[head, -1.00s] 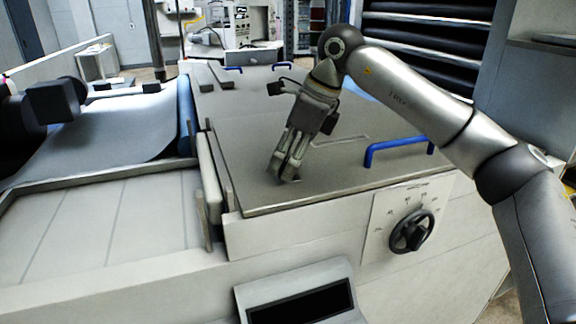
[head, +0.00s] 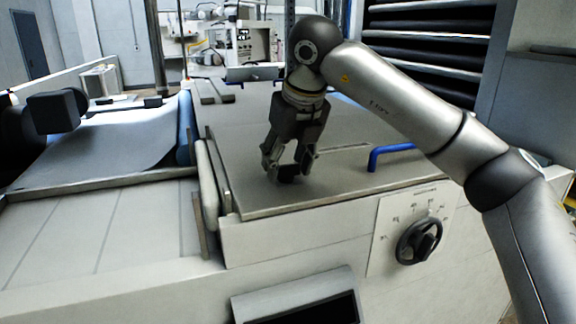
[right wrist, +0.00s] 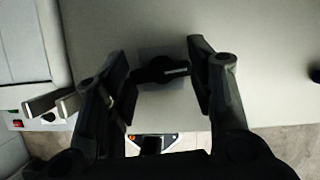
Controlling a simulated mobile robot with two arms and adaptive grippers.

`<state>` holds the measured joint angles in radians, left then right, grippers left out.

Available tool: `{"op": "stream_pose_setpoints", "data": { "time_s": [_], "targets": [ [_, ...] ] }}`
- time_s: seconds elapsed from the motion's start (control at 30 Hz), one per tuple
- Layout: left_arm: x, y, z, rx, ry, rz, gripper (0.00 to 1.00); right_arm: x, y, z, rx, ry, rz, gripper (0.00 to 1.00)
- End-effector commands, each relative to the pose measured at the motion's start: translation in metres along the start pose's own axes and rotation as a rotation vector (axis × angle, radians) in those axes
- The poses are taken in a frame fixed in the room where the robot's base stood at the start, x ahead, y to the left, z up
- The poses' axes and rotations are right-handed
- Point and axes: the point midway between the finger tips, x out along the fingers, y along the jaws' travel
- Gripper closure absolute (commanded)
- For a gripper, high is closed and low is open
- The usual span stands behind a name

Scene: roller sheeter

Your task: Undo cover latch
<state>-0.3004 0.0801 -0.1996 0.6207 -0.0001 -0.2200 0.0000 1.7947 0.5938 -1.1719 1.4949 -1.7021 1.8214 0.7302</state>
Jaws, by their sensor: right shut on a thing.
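The cover (head: 235,150) is a flat grey lid on the machine, with a blue handle (head: 390,155) on it. My right gripper (head: 289,170) points down at the cover near its front edge. In the right wrist view, a black latch (right wrist: 161,70) on a pale square base lies between the two fingers of my right gripper (right wrist: 160,82). The fingers are shut on the latch across its length. In the head view the fingers mostly hide the latch. My left gripper is not in view.
The sheeter's conveyor bed (head: 90,225) and blue roller (head: 185,125) are to the left. The cover around the gripper is mostly clear.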

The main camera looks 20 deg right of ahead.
Motion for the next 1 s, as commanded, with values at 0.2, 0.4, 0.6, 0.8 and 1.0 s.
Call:
{"op": "stream_pose_setpoints", "data": {
  "time_s": [0.2,0.4,0.6,0.8,1.0],
  "targets": [
    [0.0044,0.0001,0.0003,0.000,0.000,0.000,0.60,0.0004,0.0007,0.0000,0.077,0.001,-0.032,0.74],
    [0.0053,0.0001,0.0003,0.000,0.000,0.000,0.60,0.0002,0.0004,0.0001,0.108,0.001,-0.045,0.74],
    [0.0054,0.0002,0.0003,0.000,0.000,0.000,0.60,0.0000,0.0002,0.0001,0.114,0.001,-0.047,0.74],
    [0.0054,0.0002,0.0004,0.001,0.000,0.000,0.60,0.0001,0.0002,0.0001,0.114,0.001,-0.047,0.74],
    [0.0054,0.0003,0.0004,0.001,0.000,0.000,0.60,0.0001,0.0002,0.0001,0.113,0.001,-0.046,0.29]
  ]
}}
